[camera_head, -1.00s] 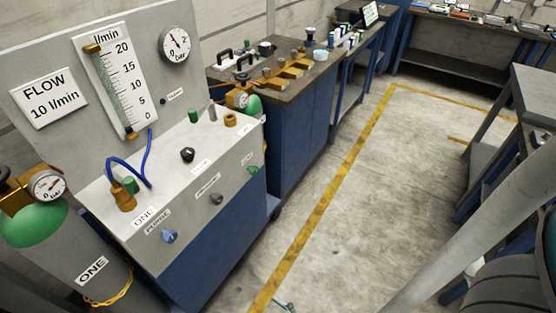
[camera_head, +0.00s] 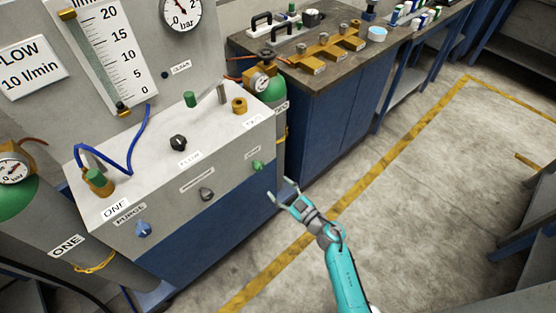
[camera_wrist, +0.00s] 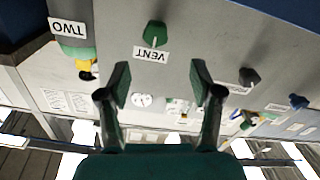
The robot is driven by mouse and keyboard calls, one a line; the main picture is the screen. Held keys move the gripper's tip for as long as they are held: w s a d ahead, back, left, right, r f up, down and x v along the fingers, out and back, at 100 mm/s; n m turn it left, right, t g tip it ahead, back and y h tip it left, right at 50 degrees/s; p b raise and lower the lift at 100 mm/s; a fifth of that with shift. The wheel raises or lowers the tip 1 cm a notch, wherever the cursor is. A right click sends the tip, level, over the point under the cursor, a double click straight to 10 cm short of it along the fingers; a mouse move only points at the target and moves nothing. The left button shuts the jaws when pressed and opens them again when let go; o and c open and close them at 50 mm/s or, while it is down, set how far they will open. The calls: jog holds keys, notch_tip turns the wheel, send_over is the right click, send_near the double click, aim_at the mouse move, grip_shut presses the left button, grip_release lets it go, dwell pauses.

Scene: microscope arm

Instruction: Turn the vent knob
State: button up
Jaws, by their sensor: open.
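The vent knob (camera_head: 257,166) is a small green knob at the right end of the front face of the grey-topped panel box (camera_head: 235,135). In the wrist view the green vent knob (camera_wrist: 155,34) is at top centre, with its VENT label upside down below it. My gripper (camera_head: 279,188) is open and empty, in front of the box, just right of and below the knob in the head view. In the wrist view the open fingers (camera_wrist: 158,72) point toward the panel, with the knob ahead between their lines. A gap shows between fingers and knob.
A dark knob (camera_head: 207,194) and the blue purge knob (camera_head: 143,228) share the front face. A black flow knob (camera_head: 178,142) is on top. A gas cylinder (camera_head: 278,95) stands behind the right end. The floor (camera_head: 400,200) to the right is clear.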

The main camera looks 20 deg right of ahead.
aim_at(261, 169)
jog(key=x, duration=1.1)
jog(key=shift+w+d, duration=0.1)
jog(key=shift+d, duration=0.3)
jog(key=c, duration=1.1)
